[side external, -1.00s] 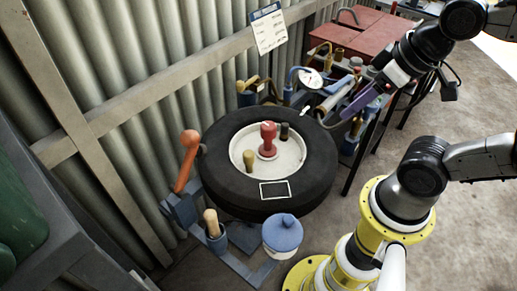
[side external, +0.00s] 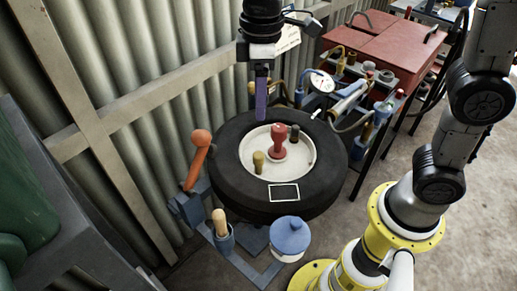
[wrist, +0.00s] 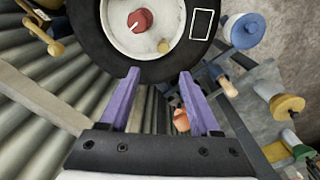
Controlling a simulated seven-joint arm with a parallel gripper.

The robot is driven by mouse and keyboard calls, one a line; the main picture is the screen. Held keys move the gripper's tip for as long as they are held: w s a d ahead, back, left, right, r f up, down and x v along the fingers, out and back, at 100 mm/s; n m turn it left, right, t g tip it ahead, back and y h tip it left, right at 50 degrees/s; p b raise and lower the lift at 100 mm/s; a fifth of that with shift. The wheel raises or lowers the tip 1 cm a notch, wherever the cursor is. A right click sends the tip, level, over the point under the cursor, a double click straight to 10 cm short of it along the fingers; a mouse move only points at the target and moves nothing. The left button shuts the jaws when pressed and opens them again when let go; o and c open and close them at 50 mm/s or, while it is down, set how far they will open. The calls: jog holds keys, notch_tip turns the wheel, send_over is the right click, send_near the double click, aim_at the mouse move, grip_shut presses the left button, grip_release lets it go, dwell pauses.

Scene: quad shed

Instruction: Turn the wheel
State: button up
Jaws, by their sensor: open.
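The wheel is a black tyre (side external: 232,178) lying flat, with a pale hub (side external: 258,142). A red knob (side external: 278,140) stands at the hub's centre, with a brass peg (side external: 259,161) and a dark peg (side external: 294,133) around it. A white-outlined rectangle (side external: 283,192) marks the tyre's near side. My gripper (side external: 262,118) points down over the tyre's far side, left of the knob. In the wrist view my gripper (wrist: 159,73) has its purple fingers apart and nothing between them; the tyre (wrist: 95,40) lies ahead of the tips. Contact with the tyre cannot be told.
A cup with a wooden handle (side external: 220,224) and a blue-lidded pot (side external: 290,238) stand in front. A gauge (side external: 319,80) and pipework lie behind right, by a red box (side external: 385,45). A corrugated wall is behind.

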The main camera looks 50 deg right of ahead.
aim_at(259, 154)
jog(key=f, duration=1.4)
jog(key=shift+s+a+f, duration=0.1)
jog(key=shift+a+f, duration=0.15)
jog(key=shift+a, duration=0.05)
grip_shut()
dwell(0.9)
